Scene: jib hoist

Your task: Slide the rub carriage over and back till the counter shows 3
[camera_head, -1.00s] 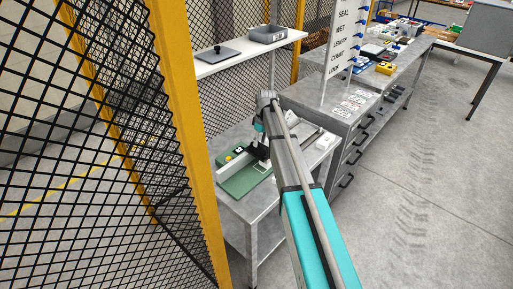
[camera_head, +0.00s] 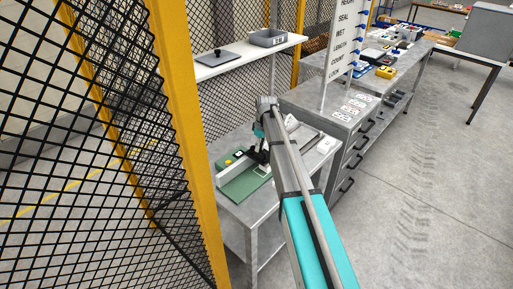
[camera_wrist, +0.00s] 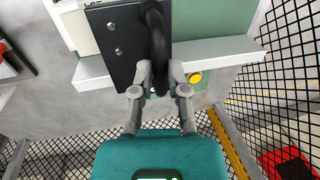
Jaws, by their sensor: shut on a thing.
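The rub tester (camera_head: 240,187) is a green unit on a grey metal bench in the head view. Its carriage shows in the wrist view as a black plate (camera_wrist: 115,45) with two screws and a black loop handle (camera_wrist: 158,35). The plate overlaps a light grey rail (camera_wrist: 228,52). My gripper (camera_wrist: 160,72) is shut on the lower part of the handle. A yellow button (camera_wrist: 195,78) sits just right of the fingers. It also shows in the head view (camera_head: 228,161). My gripper partly covers the tester's front, and I cannot read any counter.
A yellow-posted mesh fence (camera_head: 185,120) stands close on the left. A white shelf (camera_head: 235,62) with a grey bin (camera_head: 268,38) is behind the bench. A drawer cabinet (camera_head: 352,150) stands to the right. The floor at right is clear.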

